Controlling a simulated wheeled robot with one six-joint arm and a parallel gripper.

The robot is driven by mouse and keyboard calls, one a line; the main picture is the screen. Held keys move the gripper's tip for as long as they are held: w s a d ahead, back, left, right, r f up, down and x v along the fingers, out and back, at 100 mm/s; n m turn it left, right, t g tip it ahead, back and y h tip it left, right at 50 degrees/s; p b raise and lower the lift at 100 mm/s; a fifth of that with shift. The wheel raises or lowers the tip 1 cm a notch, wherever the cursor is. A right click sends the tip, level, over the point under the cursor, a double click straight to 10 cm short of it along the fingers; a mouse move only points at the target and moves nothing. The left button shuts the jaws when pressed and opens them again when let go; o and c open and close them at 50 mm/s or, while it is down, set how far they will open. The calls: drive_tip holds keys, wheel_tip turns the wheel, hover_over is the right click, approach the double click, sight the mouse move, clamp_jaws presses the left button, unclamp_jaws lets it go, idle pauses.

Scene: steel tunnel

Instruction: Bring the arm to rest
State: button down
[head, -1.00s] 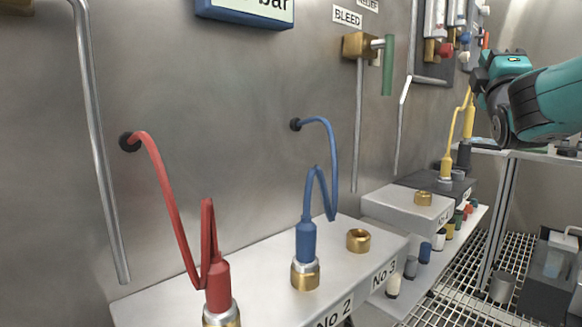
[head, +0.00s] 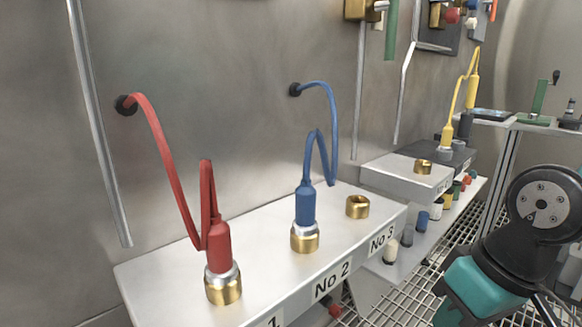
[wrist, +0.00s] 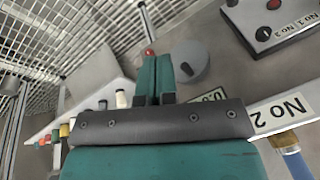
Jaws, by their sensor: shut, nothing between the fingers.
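My arm, teal and black, shows in the head view at the lower right; its end is outside that view. In the wrist view my gripper (wrist: 156,78) has its two teal fingers together, with nothing held. It is in front of the bench face near the "No 2" label (wrist: 281,114), apart from the plugs. The red plug (head: 220,250) and the blue plug (head: 306,208) stand upright on brass fittings on the bench, their cables running to the wall.
An empty brass socket (head: 357,206) sits by "No 3". A lower shelf (head: 375,268) holds several coloured caps. A grey box (head: 405,174) and a yellow plug (head: 447,136) stand behind. A side table (head: 535,125) is at the right. The floor is metal grating (head: 385,305).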

drive_tip(key=s+a+r+n+g+y, duration=0.1)
drive_tip(key=s+a+r+n, duration=0.2)
drive_tip(key=s+a, duration=0.25)
wheel_tip(320, 180, up, 34)
drive_tip(key=d+p, duration=0.1)
drive_tip(key=p, duration=3.3)
drive_tip(key=shift+r, duration=0.15)
drive_tip(key=shift+d, duration=0.1)
